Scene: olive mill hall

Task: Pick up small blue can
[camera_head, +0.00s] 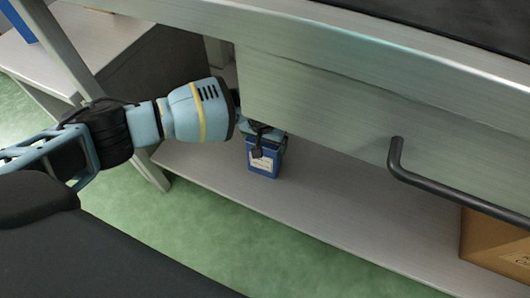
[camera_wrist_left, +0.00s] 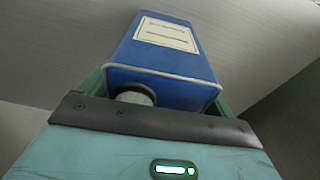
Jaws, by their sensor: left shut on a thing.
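The small blue can (camera_head: 264,165) has a pale label and is upright at the lower shelf under the bench. I cannot tell whether its base touches the shelf. My left gripper (camera_head: 262,140) reaches in from the left and is shut on the can near its top. In the left wrist view the can (camera_wrist_left: 165,50) fills the space beyond the gripper (camera_wrist_left: 158,105), with its label, pale rim and round cap showing. The bench partly hides the gripper and the can's top. My right gripper is not in view.
The grey lower shelf (camera_head: 330,215) has free room right of the can. A cardboard box (camera_head: 497,243) stands at its right end. The bench drawer front (camera_head: 330,110) with a dark handle (camera_head: 450,192) overhangs close above. A bench leg (camera_head: 150,170) stands left of the can.

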